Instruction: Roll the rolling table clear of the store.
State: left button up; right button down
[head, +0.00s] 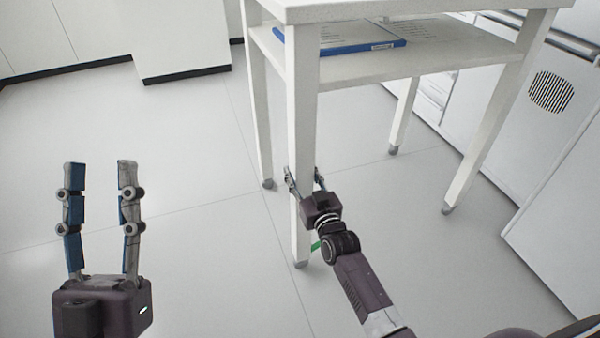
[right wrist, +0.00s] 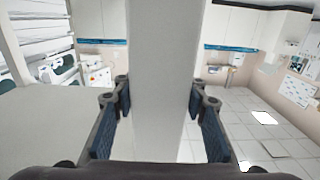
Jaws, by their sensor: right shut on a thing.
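The white rolling table (head: 350,68) stands at the top middle of the head view, upright on legs with small grey casters. A lower shelf shows under its top. My right gripper (head: 305,180) is shut on the table's near front leg, low down. In the right wrist view that leg (right wrist: 166,70) rises between the two finger pads of my right gripper (right wrist: 158,95). My left gripper (head: 101,168) is open and empty over bare floor, left of the table. I cannot tell which of the white units is the store.
A blue-edged binder (head: 345,40) lies on the table's lower shelf. A white unit with a round dark grille (head: 551,92) stands close to the right of the table. A white cabinet (head: 180,35) stands at the back left. The floor (head: 180,170) left of the table is clear.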

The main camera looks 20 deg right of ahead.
jog(key=c, duration=1.1)
grip_release()
jog(key=s, duration=1.2)
jog(key=shift+d, duration=0.25)
